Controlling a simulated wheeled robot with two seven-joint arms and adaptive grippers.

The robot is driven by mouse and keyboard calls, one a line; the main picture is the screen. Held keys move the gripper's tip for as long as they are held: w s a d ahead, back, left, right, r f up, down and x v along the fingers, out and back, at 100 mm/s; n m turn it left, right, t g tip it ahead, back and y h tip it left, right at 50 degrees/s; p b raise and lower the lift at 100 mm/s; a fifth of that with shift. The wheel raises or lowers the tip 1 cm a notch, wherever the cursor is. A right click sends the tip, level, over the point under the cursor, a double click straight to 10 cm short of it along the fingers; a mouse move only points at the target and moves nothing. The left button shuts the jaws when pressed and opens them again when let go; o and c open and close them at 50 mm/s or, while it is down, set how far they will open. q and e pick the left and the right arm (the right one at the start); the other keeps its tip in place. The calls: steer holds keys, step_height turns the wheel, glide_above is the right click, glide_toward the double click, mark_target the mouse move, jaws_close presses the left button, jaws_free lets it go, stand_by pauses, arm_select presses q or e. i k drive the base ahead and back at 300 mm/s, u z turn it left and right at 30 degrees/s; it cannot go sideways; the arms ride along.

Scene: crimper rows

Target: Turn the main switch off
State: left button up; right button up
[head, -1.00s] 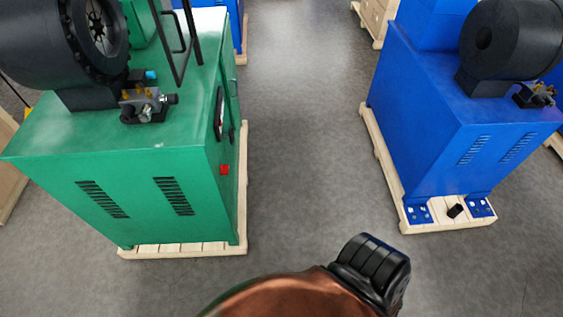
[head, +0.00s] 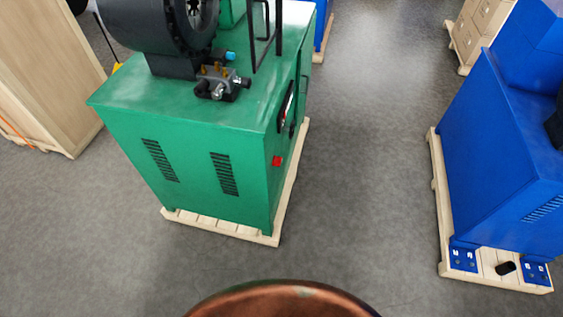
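A green crimper machine (head: 195,150) stands on a wooden pallet left of centre in the head view. On its right side face is a small red switch (head: 277,160), low near the front edge. A dark panel (head: 287,107) sits above it on the same face, seen at a steep angle. I cannot tell which position the red switch is in. Neither of my grippers is in view.
A blue machine (head: 500,160) on a pallet stands at the right. A grey floor aisle (head: 370,130) lies clear between the machines. A wooden crate (head: 45,75) stands at the left, and stacked wooden boxes (head: 485,35) at the back right.

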mark_target(277, 160)
steer(key=z, duration=0.3)
steer(key=i, duration=0.9)
steer(key=u, duration=0.4)
